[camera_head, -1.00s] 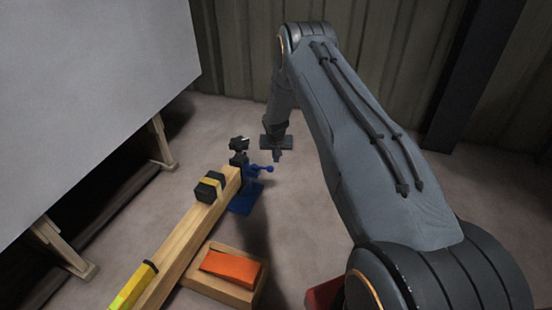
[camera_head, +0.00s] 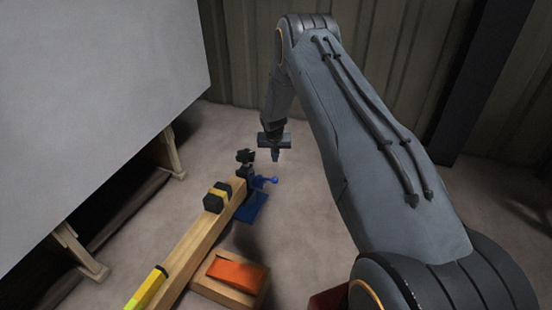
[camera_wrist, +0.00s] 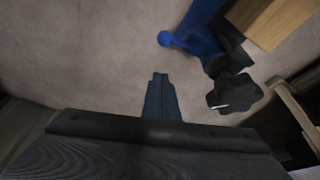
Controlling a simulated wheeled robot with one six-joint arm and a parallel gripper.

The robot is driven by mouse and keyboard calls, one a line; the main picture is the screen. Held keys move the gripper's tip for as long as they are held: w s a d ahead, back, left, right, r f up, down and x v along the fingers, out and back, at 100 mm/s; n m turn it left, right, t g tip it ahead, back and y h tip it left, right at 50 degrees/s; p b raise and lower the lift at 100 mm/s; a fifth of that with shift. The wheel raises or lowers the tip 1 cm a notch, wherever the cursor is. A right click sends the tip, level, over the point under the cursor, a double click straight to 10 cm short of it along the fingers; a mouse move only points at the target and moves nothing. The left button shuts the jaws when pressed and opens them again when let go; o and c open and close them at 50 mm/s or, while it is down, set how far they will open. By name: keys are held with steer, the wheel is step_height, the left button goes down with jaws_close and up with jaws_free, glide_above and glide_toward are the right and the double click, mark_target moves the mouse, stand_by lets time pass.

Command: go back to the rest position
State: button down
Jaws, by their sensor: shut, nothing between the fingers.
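My gripper (camera_head: 275,155) hangs from the end of my arm, pointing down, behind and a little right of a blue clamp in the head view. In the wrist view my gripper's fingers (camera_wrist: 160,98) are together, with nothing between them. The blue clamp (camera_head: 252,206) with a black knob (camera_head: 245,156) stands at the far end of a wooden beam. The wrist view shows the blue clamp (camera_wrist: 200,36) and its black knob (camera_wrist: 234,93) to the right of the fingers, apart from them.
The wooden beam (camera_head: 200,240) carries a black and yellow block (camera_head: 217,197) and a yellow tool (camera_head: 147,288). A wooden box (camera_head: 226,291) with an orange cloth-like piece (camera_head: 237,275) lies beside it. A large grey panel (camera_head: 90,90) fills the left. Floor right of the clamp is clear.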

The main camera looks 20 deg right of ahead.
steer(key=s+a+r+n+y, duration=0.1)
steer(key=s+a+r+n, duration=0.1)
steer(key=s+a+r, duration=0.6)
steer(key=s+a+r+n+g, duration=0.15)
steer(key=s+a+r, duration=0.35)
steer(key=a, duration=0.5)
steer(key=s+a+r+n+y, duration=0.1)
steer(key=s+a+r+n, duration=0.1)
steer(key=s+a+r, duration=0.5)
steer(key=s+a+r+n+g, duration=0.1)
steer(key=s+a+r+n, duration=0.15)
steer(key=s, duration=0.85)
steer(key=s+a+r+n, duration=0.1)
steer(key=s+a+r, duration=0.25)
steer(key=s, duration=0.85)
steer(key=s+a+r+n+g, duration=0.15)
steer(key=s+r, duration=0.25)
steer(key=s, duration=0.7)
steer(key=d+r+m+p, duration=0.3)
steer(key=d+r+p, duration=0.7)
steer(key=r+p, duration=0.3)
steer(key=d+r+m+p, duration=0.3)
steer(key=d+r+p, duration=0.7)
steer(key=p, duration=0.7)
step_height(320, 180, up, 4)
steer(key=shift+d+f, duration=0.1)
steer(key=shift+d, duration=0.3)
